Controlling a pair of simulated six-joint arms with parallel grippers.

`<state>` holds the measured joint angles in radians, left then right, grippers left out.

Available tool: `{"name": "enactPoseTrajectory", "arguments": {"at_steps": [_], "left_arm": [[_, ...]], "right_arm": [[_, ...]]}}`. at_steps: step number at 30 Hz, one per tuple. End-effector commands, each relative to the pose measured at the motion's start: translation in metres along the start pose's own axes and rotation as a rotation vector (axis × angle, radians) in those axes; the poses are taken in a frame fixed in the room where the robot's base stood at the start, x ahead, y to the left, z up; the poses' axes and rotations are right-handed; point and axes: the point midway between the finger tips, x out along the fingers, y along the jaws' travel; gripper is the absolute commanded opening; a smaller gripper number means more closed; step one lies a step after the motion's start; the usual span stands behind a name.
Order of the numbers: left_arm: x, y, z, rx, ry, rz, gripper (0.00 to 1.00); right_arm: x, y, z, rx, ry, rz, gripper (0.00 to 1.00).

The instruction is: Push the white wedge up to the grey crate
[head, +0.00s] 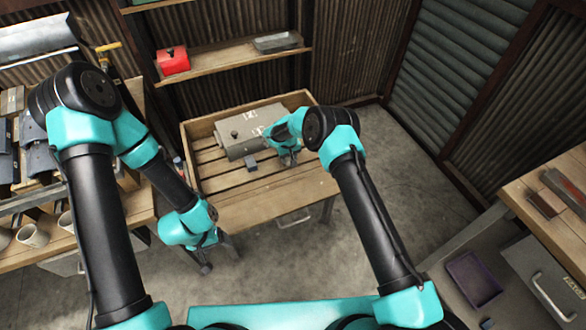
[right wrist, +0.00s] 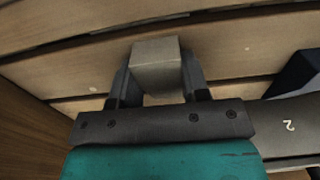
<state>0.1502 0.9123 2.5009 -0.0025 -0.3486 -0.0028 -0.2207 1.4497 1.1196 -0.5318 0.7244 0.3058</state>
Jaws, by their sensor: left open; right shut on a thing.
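The grey crate (head: 238,124) sits at the back of a slatted wooden table; a grey surface marked with a 2 (right wrist: 300,138) at the right of the right wrist view looks like its side. My right gripper (head: 288,159) is low over the slats, just right of the crate's front. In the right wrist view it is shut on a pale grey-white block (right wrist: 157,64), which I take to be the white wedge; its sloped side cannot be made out. In the head view my gripper mostly hides it. My left gripper (head: 205,268) hangs open and empty in front of the table's left corner.
A small dark grey block (head: 250,163) lies on the slats in front of the crate. The table (head: 225,211) has a raised wooden rim at its back and sides. The front slats are clear. A loaded workbench stands at left, with a shelf behind.

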Motion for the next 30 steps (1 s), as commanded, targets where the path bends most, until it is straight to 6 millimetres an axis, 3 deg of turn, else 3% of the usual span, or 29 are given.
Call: {"name": "enactPoseTrajectory", "arguments": {"at_steps": [30], "left_arm": [[0.0, 0.0, 0.0, 0.0, 0.0, 0.0, 0.72]], "right_arm": [[0.001, 0.0, -0.024, 0.0, 0.0, 0.0, 0.25]]}}
